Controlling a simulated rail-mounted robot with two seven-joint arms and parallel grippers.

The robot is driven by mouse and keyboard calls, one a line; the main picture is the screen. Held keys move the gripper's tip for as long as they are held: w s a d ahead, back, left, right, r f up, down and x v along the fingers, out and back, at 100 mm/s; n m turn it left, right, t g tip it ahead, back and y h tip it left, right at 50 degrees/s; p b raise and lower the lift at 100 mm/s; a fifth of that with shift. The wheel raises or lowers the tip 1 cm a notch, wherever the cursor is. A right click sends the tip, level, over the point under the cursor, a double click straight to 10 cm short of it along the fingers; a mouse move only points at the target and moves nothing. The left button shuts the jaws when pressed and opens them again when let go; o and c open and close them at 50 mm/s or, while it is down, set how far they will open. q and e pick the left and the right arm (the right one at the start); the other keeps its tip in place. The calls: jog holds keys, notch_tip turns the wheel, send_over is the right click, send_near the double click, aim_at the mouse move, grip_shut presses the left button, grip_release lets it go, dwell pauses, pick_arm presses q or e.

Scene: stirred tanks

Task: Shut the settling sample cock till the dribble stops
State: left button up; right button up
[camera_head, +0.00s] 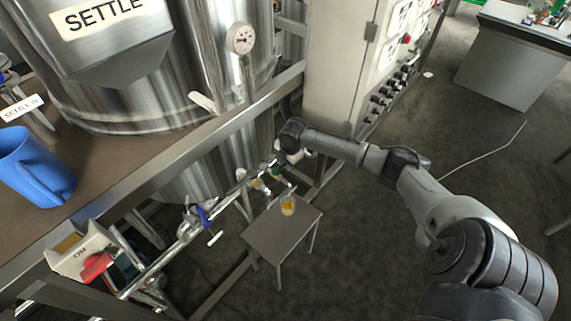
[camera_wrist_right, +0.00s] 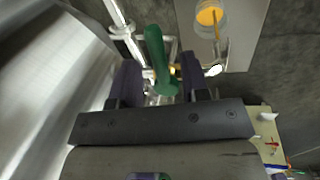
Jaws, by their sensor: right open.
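The sample cock has a green lever handle (camera_wrist_right: 155,55), which lies between the two fingers of my right gripper (camera_wrist_right: 160,72) in the right wrist view. The fingers are apart, and I cannot tell whether either touches the handle. In the head view my right gripper (camera_head: 281,157) reaches down to the pipework below the SETTLE tank (camera_head: 140,75), and the cock is small and partly hidden there. A jar (camera_head: 287,205) with orange-yellow liquid stands below the cock; it also shows in the right wrist view (camera_wrist_right: 209,14). My left gripper is out of view.
The jar stands on a small grey table (camera_head: 270,240). A steel rail (camera_head: 170,170) runs along the tank platform. A blue-handled valve (camera_head: 203,216), a blue mug (camera_head: 38,168) and a control cabinet (camera_head: 340,60) are nearby. Floor to the right is mostly clear.

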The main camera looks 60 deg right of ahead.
jog(key=shift+w+f, duration=0.1)
jog(key=shift+f, duration=0.25)
jog(key=shift+c, duration=0.4)
jog(key=c, duration=0.6)
grip_shut()
